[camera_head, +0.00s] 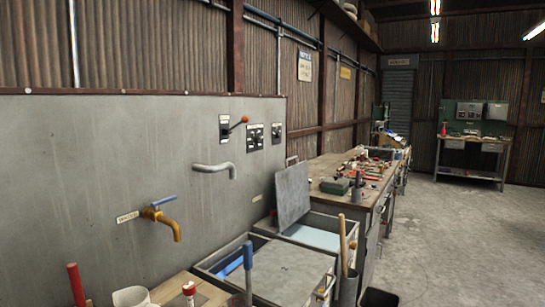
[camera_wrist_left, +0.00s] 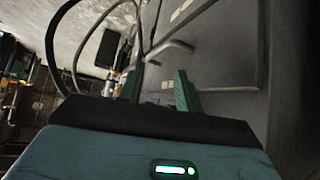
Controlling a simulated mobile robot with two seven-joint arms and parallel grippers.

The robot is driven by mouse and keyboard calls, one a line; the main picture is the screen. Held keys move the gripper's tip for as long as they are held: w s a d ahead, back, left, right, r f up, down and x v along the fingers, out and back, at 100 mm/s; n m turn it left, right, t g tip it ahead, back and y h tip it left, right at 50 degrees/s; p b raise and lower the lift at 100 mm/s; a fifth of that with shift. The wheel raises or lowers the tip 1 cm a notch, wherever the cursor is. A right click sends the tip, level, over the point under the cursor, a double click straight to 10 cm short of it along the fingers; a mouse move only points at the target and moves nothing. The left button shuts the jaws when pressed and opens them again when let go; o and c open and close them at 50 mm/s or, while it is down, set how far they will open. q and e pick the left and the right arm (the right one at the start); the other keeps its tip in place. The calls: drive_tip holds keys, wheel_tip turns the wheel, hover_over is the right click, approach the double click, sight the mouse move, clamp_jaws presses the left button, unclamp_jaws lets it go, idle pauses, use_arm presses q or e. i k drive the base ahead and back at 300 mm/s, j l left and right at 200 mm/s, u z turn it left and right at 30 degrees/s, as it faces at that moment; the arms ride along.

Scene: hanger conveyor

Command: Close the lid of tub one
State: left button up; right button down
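Two grey tubs stand along the wall in the head view. The far tub (camera_head: 338,222) is open, with pale blue showing inside. Its flat grey lid (camera_head: 292,195) stands raised and tilted at the wall side. I read no number on either tub. My left gripper (camera_wrist_left: 159,90) shows in the left wrist view, its two green fingers apart with nothing visible between them. Neither gripper is in the head view.
A yellow tap with blue handle (camera_head: 162,214) and a grey spout (camera_head: 213,168) stick out from the wall. A blue-handled tool (camera_head: 248,258) stands before the near tub. A cluttered workbench (camera_head: 340,168) lies beyond. Floor at right (camera_head: 465,240) is clear.

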sight(291, 183)
drive_tip(key=u, duration=0.8)
drive_tip(key=i+l+u, duration=0.15)
drive_tip(key=l+u, duration=0.25)
drive_tip(key=i+l+u, duration=0.1)
drive_tip(key=l+u, duration=0.6)
drive_tip(key=l, duration=0.65)
drive_tip(key=l+u, duration=0.25)
drive_tip(key=l, duration=1.3)
drive_tip(key=k+l, duration=0.15)
drive_tip(key=l, duration=1.1)
drive_tip(key=k+u, duration=0.05)
